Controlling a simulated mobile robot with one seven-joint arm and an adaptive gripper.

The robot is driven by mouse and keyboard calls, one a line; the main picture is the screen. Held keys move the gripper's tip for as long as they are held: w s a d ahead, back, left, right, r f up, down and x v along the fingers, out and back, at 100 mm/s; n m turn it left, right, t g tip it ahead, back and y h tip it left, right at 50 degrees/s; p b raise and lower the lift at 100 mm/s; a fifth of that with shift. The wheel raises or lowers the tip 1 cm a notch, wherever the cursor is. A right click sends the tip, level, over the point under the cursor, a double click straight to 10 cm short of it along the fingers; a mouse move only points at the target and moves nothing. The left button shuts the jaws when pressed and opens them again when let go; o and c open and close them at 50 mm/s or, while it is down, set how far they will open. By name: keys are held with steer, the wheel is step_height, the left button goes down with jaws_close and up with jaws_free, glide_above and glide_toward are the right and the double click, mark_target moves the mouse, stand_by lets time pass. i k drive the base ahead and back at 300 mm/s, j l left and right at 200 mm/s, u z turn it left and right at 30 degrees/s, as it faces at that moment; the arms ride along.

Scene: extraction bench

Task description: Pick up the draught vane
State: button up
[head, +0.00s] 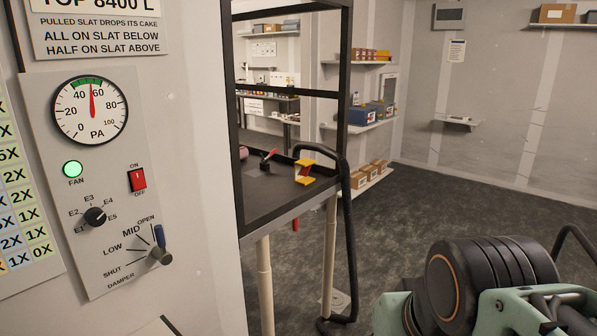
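A small yellow piece with a red part across its middle (305,172) stands on the dark bench top (262,190), near its right front corner. It looks like the draught vane, but at this size I cannot be sure. A small dark item with a red tip (268,159) sits to its left, apart from it. Part of my arm fills the lower right corner.
A black-framed enclosure (345,75) surrounds the bench. A black hose (351,240) drops at its right corner. A panel (95,180) with a gauge, red switch and damper lever is close on the left. Shelves (358,125) stand behind. The dark floor (450,215) on the right is clear.

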mark_target(308, 165)
steer(key=i+l+u, duration=0.35)
steer(key=i+l, duration=0.15)
steer(key=l, duration=0.2)
steer(key=i+l+u, duration=0.4)
steer(key=i, duration=0.35)
steer(key=i+l+u, duration=0.35)
steer(key=i+l, duration=0.3)
steer(key=i+l+u, duration=0.4)
steer(key=i+l, duration=0.3)
steer(key=l, duration=0.15)
